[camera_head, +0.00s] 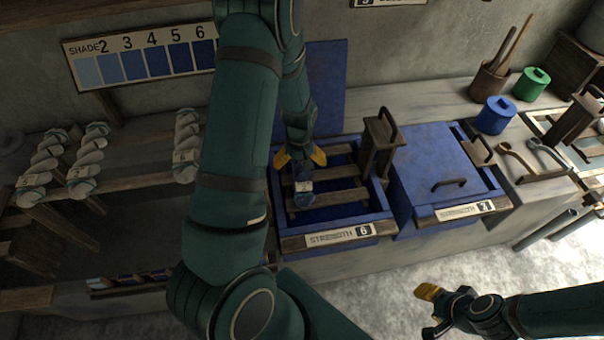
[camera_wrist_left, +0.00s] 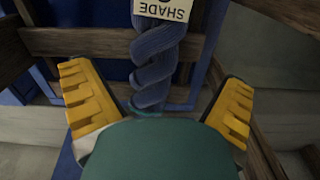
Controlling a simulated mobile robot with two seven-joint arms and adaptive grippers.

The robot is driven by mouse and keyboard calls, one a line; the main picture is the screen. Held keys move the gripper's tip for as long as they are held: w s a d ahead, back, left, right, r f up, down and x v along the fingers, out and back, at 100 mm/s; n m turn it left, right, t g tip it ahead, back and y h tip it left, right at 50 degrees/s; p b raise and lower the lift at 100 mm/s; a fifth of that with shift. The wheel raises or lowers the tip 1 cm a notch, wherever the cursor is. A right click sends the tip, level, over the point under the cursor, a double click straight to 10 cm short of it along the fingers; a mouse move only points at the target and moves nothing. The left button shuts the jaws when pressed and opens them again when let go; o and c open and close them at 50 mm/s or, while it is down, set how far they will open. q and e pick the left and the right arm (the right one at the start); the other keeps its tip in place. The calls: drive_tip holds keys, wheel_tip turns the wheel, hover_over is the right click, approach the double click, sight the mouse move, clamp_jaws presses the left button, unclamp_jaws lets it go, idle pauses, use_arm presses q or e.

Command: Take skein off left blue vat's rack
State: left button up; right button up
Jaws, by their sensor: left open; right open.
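The left blue vat (camera_head: 330,215) is open, with a wooden slatted rack (camera_head: 345,195) across its top and a plate reading strength 6. A dark blue twisted skein (camera_head: 303,199) with a pale tag lies on the rack. My left gripper (camera_head: 302,158) is open over the rack, at the far end of the skein. In the left wrist view the skein (camera_wrist_left: 156,60), with its shade tag (camera_wrist_left: 163,8), lies between the spread yellow fingers, apart from both. My right gripper (camera_head: 437,300) is open and empty over the floor, at the lower right.
A second blue vat (camera_head: 440,175) stands to the right with its lid on. A wooden block with a handle (camera_head: 380,140) stands at the left vat's back right corner. Pale skeins (camera_head: 88,160) hang on the rail at left. Blue (camera_head: 495,115) and green (camera_head: 531,84) pots stand behind.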

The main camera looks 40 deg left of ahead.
sight(302, 169)
use_arm(q)
drive_tip(key=f, duration=0.4)
drive_tip(key=shift+w+d+f+b, duration=0.15)
drive_tip(key=shift+w+f+b, duration=0.15)
drive_tip(key=shift+f+b, duration=0.1)
drive_tip(key=c, duration=1.4)
